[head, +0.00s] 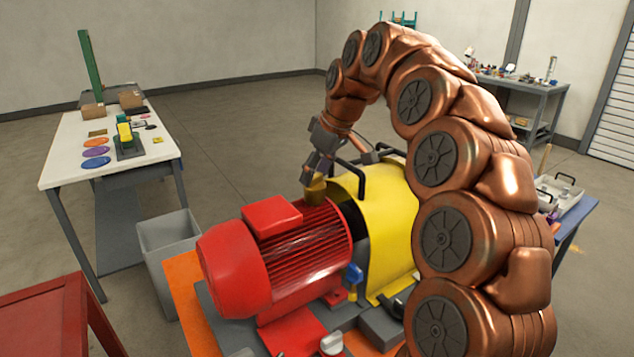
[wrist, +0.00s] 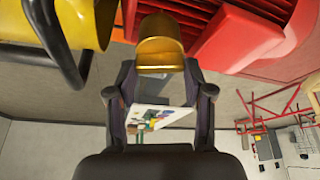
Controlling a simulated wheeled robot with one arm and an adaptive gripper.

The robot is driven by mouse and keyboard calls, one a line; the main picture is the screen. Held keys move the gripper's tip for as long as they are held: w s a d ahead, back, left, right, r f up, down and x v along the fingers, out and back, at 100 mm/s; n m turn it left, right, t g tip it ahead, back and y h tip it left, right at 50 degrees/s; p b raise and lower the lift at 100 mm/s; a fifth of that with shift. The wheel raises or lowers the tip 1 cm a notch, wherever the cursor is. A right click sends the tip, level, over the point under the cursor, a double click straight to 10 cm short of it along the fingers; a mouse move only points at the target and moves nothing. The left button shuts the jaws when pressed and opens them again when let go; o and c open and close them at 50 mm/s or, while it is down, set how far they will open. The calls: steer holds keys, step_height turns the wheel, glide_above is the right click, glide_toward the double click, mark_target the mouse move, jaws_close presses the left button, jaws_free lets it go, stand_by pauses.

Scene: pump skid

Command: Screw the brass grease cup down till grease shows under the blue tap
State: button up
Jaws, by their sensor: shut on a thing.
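The brass grease cup (head: 316,192) is at the far side of the red motor (head: 300,250), by the yellow guard. It shows large as a gold cup in the wrist view (wrist: 162,40). My gripper (head: 318,178) reaches down to it from above and is shut on it; the fingertips (wrist: 160,70) lie at either side of the cup in the wrist view. The cup's lower end and thread are hidden. The blue tap (head: 352,275) sits low between the motor and the guard. I cannot make out any grease under it.
The yellow guard (head: 378,195) with black handles stands close beside the cup. A grey bin (head: 168,245) is left of the skid. A white table (head: 75,145) with coloured discs is at left, and a red table (head: 50,315) at front left.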

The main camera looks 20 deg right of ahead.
steer(key=shift+m+h+b, duration=0.3)
steer(key=shift+m+b, duration=0.3)
steer(key=shift+m, duration=0.2)
steer(key=o, duration=1.2)
steer(key=shift+c, duration=0.2)
steer(key=shift+r, duration=0.1)
steer(key=v, duration=0.7)
steer(key=shift+s, duration=0.25)
steer(key=shift+r, duration=0.1)
